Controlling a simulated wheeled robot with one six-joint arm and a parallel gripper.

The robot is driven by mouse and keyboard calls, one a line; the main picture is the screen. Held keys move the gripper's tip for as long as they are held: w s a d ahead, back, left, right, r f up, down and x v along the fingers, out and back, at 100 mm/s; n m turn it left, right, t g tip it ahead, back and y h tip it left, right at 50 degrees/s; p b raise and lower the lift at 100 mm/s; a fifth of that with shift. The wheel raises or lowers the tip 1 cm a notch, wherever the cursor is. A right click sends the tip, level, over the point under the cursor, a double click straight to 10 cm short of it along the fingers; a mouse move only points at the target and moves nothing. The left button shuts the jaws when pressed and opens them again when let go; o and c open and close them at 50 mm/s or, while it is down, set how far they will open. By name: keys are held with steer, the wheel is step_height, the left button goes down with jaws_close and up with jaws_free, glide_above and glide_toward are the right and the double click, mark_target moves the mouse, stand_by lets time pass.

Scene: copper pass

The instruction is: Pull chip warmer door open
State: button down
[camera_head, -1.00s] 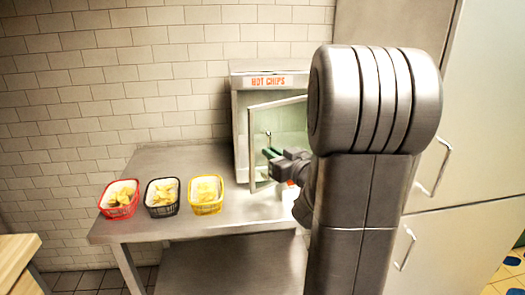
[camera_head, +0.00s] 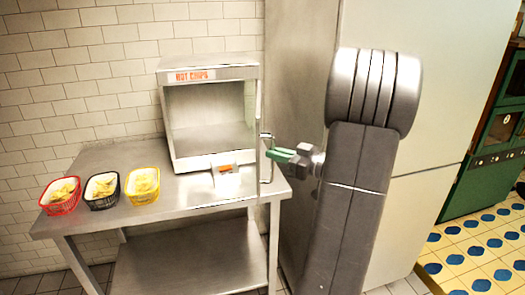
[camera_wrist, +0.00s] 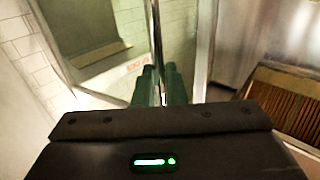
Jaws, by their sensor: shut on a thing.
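The chip warmer (camera_head: 207,72) is a metal cabinet with a "HOT CHIPS" sign, on a steel table. Its front is uncovered and its inside looks empty. Its glass door (camera_head: 258,185) stands swung out at the right side, seen almost edge-on. The glass (camera_wrist: 95,65) also fills the left of the wrist view. My gripper (camera_head: 272,153), with green fingers, is at the door's upright handle (camera_head: 265,138). In the wrist view the fingers (camera_wrist: 160,82) sit either side of the handle bar (camera_wrist: 160,40), shut on it. The exact contact is partly hidden.
Red (camera_head: 62,196), black (camera_head: 102,190) and yellow (camera_head: 142,186) chip baskets stand on the left of the steel table (camera_head: 160,212). A tall grey cabinet (camera_head: 300,90) stands behind my arm. Patterned floor (camera_head: 480,245) is clear at the right.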

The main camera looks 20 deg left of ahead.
steer(key=w+d+g+p, duration=0.1)
steer(key=w+d, duration=0.2)
steer(key=d, duration=0.2)
steer(key=shift+w+r+n, duration=0.15)
steer(key=shift+w+n, duration=0.2)
steer(key=shift+n, duration=0.05)
steer(key=c, duration=1.8)
jaws_free()
steer(key=o, duration=0.3)
steer(key=shift+w+a+f, duration=0.25)
steer(key=shift+w+a, duration=0.1)
steer(key=s+d+b, duration=0.2)
steer(key=d, duration=1.2)
steer(key=shift+s, duration=0.25)
steer(key=shift+a, duration=0.1)
